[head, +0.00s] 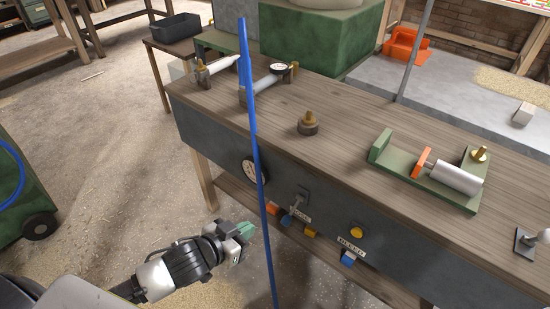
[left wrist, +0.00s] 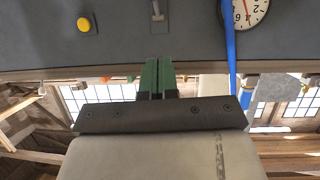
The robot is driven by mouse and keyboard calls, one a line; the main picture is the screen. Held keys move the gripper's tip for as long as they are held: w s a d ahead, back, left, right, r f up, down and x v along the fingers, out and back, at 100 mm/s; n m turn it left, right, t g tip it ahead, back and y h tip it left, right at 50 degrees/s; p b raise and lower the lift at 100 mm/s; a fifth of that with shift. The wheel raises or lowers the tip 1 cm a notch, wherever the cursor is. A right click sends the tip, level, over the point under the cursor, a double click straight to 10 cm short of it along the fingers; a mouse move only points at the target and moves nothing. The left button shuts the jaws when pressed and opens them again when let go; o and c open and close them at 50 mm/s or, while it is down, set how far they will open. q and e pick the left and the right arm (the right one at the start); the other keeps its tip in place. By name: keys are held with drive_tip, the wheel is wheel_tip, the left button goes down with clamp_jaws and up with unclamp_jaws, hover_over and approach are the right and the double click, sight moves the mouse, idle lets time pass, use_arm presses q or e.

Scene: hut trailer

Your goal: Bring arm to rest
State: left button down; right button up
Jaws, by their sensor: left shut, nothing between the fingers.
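My left gripper (head: 243,229) is in front of the workbench's dark front panel, below the bench top, with its green fingers together and empty. Its shut fingers also show in the left wrist view (left wrist: 157,78), pointing at the panel. A blue pole or hose (head: 254,130) runs upright just right of the gripper in the head view; I cannot tell whether they touch. It also shows at the right in the left wrist view (left wrist: 229,55). My right gripper is in neither view.
The wooden bench (head: 350,135) carries a green clamp fixture with a metal cylinder (head: 456,178), a brass-topped knob (head: 308,124) and gauge fittings (head: 279,69). The panel has a round gauge (head: 254,172) and a yellow button (head: 356,232). Open floor (head: 110,170) lies left.

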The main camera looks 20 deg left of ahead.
use_arm(q)
drive_tip(key=s+a+f+n+g+y+p, duration=0.1)
drive_tip(key=s+a+f+g+y+p, duration=0.3)
drive_tip(key=f, duration=0.7)
drive_tip(key=s+a+f+n+g+y+p, duration=0.1)
drive_tip(key=s+a+f+p, duration=0.3)
drive_tip(key=f, duration=0.8)
drive_tip(key=s+d+f+g+p, duration=0.1)
drive_tip(key=s+f, duration=0.4)
drive_tip(key=s, duration=0.7)
drive_tip(key=s+d+f+g+p, duration=0.1)
drive_tip(key=s+d+f+g, duration=0.2)
drive_tip(key=s, duration=1)
wheel_tip(320, 180, down, 2)
drive_tip(key=shift+f+g+p, duration=0.1)
drive_tip(key=shift+g+p, duration=0.2)
drive_tip(key=shift+g, duration=0.8)
